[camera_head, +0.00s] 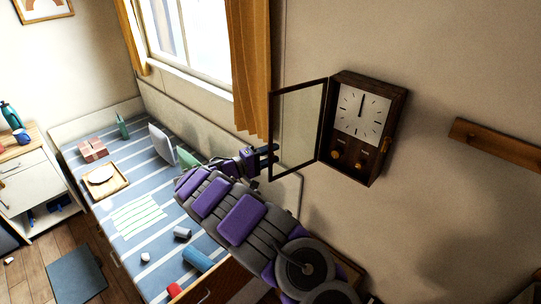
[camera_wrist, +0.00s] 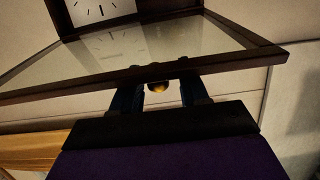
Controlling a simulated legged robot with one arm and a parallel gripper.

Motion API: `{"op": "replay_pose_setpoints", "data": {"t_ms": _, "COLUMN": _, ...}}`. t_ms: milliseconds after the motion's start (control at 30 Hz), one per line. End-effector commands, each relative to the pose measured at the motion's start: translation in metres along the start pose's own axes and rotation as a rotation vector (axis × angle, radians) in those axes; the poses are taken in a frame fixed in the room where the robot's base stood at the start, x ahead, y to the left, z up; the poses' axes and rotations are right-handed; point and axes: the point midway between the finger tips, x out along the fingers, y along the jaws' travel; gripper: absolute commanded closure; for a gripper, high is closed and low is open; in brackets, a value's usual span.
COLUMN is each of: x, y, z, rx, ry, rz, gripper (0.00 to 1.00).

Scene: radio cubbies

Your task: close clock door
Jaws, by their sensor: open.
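The wall clock (camera_head: 362,128) is a dark wooden case with a white face and brass parts, mounted on the beige wall. Its glass door (camera_head: 299,125) is swung open to the left, standing out from the case. My gripper (camera_head: 272,158) is at the door's outer, lower left edge in the head view. In the wrist view the door (camera_wrist: 150,63) spans the picture, with its frame edge across my gripper's fingertips (camera_wrist: 160,85). The fingers are apart, with a brass part seen between them. I cannot tell whether they touch the frame. The clock face (camera_wrist: 100,10) shows at the top.
A bed (camera_head: 150,215) with a striped cover and several items on it lies below left. A yellow curtain (camera_head: 250,70) hangs beside the window, left of the door. A wooden wall rail (camera_head: 497,145) is right of the clock. The wall between is bare.

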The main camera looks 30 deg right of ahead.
Motion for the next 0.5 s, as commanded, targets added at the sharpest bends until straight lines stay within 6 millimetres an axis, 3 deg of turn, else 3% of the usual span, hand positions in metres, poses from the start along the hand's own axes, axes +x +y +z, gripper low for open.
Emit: {"op": "replay_pose_setpoints", "data": {"t_ms": 500, "x": -0.0003, "y": -0.001, "z": -0.0003, "rx": -0.001, "ry": 0.0, "rz": -0.001, "gripper": 1.0}}
